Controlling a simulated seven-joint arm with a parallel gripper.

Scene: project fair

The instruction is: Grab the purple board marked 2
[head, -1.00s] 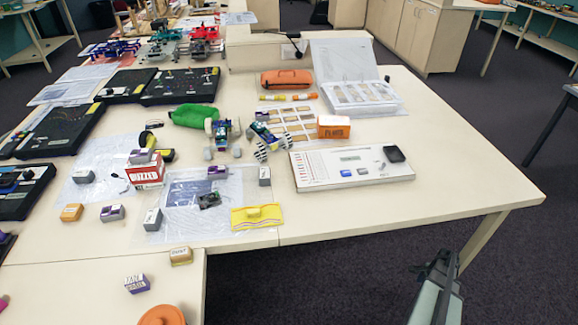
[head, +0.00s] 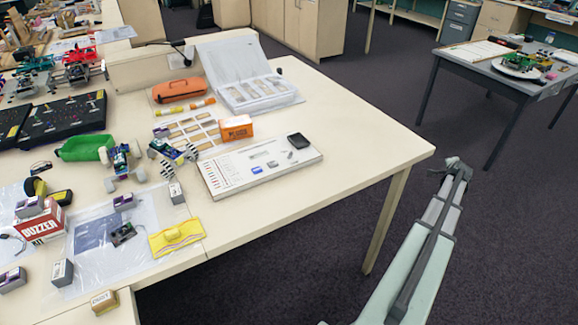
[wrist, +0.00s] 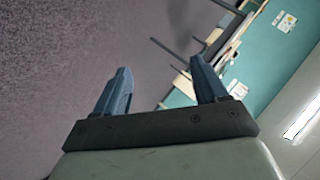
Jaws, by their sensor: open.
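I cannot make out a purple board marked 2 in the head view or the wrist view. Small blocks with purple faces stand on the pale table (head: 350,130) in the head view: one at the left (head: 30,207), one on the clear sheet (head: 125,203) and one at the lower left edge (head: 12,279). No 2 is readable on them. My gripper (wrist: 160,68) is open and empty in the wrist view, with dark carpet and distant furniture beyond its fingers. In the head view my arm rises over the carpet, right of the table and apart from it.
A white panel (head: 225,177), orange box (head: 236,128), orange pouch (head: 181,90) and open binder (head: 215,60) lie on the table. Red (head: 80,52) and teal (head: 37,64) boards are at the far left. A grey table (head: 495,75) stands at right. Carpet between is clear.

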